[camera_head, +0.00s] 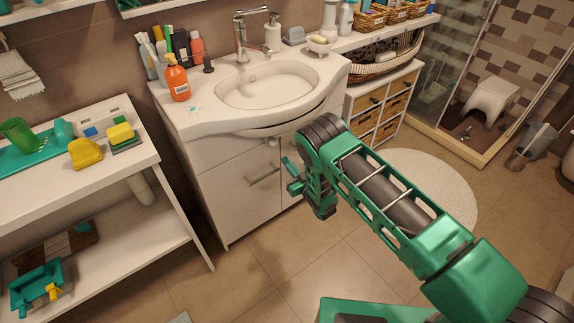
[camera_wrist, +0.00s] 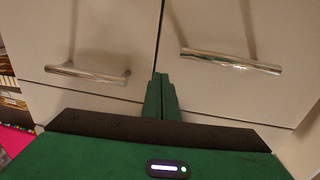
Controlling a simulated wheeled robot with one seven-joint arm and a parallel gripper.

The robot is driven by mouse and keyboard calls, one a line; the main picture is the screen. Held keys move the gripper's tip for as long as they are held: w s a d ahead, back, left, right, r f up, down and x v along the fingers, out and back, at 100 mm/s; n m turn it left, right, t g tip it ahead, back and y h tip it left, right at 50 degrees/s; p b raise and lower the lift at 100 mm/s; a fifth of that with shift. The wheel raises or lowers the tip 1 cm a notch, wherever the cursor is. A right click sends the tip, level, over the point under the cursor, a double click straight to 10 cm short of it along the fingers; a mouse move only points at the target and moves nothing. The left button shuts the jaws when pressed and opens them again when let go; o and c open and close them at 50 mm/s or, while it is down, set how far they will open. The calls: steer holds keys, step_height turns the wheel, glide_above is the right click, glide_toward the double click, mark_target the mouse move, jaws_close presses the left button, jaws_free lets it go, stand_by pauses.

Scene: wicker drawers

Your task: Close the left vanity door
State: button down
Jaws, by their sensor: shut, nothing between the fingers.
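The white vanity (camera_head: 200,153) stands under the sink. Its left door (camera_head: 228,200) has a metal bar handle (camera_head: 263,178) and looks nearly flush; I cannot tell whether a small gap remains. My gripper (camera_head: 293,177) is in front of the doors, just right of that handle, and partly hides the right door. In the wrist view, which seems turned over, the shut fingers (camera_wrist: 160,94) are at the seam between two doors, holding nothing. The left door (camera_wrist: 212,25) appears on the right there, its handle (camera_wrist: 230,61) clear of the fingers. Contact cannot be told.
A white shelf table (camera_head: 60,185) with cleaning things stands left of the vanity. Wicker drawers (camera_head: 383,112) stand to its right. An orange bottle (camera_head: 178,80) is on the countertop. A round rug (camera_head: 435,180) and open tiled floor lie on the right.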

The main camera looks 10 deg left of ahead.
steer(key=d+v, duration=0.1)
steer(key=v, duration=1)
steer(key=shift+w, duration=0.35)
steer(key=shift+r, duration=0.1)
